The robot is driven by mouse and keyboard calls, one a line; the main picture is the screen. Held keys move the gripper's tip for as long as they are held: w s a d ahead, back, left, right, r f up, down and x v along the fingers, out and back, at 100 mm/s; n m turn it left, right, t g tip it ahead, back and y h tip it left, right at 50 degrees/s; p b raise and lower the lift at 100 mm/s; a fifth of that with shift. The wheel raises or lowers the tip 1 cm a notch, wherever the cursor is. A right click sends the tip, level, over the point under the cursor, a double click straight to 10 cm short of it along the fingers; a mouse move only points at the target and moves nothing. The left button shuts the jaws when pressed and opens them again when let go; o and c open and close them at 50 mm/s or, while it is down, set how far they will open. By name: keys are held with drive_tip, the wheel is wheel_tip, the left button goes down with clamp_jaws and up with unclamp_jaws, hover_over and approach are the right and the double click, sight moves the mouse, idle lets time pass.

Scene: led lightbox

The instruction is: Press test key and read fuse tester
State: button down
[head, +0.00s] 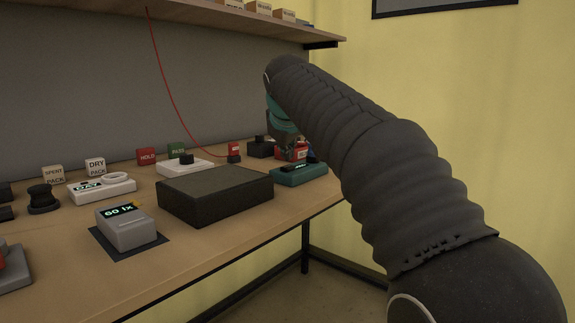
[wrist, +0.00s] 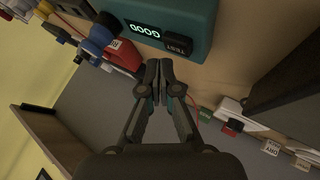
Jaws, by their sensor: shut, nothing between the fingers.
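The teal fuse tester (head: 299,176) sits on the bench right of the black box in the head view. In the wrist view the tester (wrist: 195,12) fills the top middle. Its display (wrist: 145,30) is lit and reads "GOOD", upside down in that view. The dark TEST key (wrist: 179,46) is beside the display. My gripper (wrist: 158,67) is shut and empty, its fingertips near the key and display side in the picture. Whether they touch the key cannot be told. In the head view my arm partly hides the gripper and the things by the tester.
A black box (head: 215,195) stands left of the tester. A grey meter (head: 126,230) reads "60 lx". A red HOLD block (head: 146,156) and green PASS block (head: 176,150) stand behind. A red cable (head: 165,75) hangs from the shelf (head: 240,20). Blue and red items (wrist: 105,42) lie close beside the tester.

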sight(287, 167)
wheel_tip(287, 167, up, 3)
drive_tip(key=p, duration=0.3)
drive_tip(key=shift+f, duration=0.15)
drive_tip(key=shift+r, duration=1.1)
